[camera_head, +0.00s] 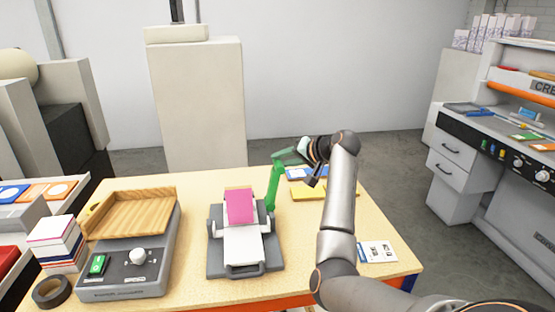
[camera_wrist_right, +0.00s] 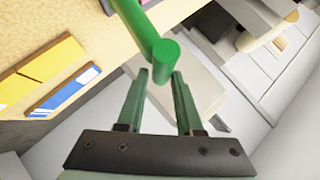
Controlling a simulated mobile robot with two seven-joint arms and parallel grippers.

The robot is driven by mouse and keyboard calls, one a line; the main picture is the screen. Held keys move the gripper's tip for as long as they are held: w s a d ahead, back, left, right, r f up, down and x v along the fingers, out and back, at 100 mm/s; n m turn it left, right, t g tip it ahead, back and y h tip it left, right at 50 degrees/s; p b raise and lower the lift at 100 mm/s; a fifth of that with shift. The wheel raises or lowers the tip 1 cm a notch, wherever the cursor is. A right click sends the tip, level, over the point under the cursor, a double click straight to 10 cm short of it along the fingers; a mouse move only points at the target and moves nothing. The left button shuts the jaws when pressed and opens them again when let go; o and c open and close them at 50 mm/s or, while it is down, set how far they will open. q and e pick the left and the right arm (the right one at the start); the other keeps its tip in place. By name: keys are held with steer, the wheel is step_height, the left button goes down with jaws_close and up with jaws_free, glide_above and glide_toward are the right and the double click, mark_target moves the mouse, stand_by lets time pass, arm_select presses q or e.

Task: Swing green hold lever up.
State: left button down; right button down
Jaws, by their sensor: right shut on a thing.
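The green hold lever (camera_head: 273,188) stands at the right side of a small grey and white device (camera_head: 243,245) on the table. It rises roughly upright, and its top bends to the right towards my right gripper. My right gripper (camera_head: 287,156) comes in from the right at the top of the lever. In the right wrist view the round end of the green lever (camera_wrist_right: 166,49) lies at the tips of the two fingers (camera_wrist_right: 163,80), and the jaws are shut on it. A pink pad (camera_head: 239,206) sits on the device. My left gripper is not in view.
A grey machine with a wooden tray (camera_head: 130,212) stands at the left. Yellow and blue pads (camera_head: 308,191) lie behind my right arm, and a white card (camera_head: 377,251) lies at the right. The table (camera_head: 195,185) is clear between the machine and the device.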

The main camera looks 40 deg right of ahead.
steer(key=shift+f, duration=0.2)
stand_by(0.3)
steer(key=c, duration=0.6)
jaws_free()
steer(key=shift+d, duration=0.1)
steer(key=shift+s, duration=0.1)
steer(key=b+v, duration=0.2)
steer(key=v, duration=1)
steer(key=shift+s+d, duration=0.15)
steer(key=shift+s, duration=0.05)
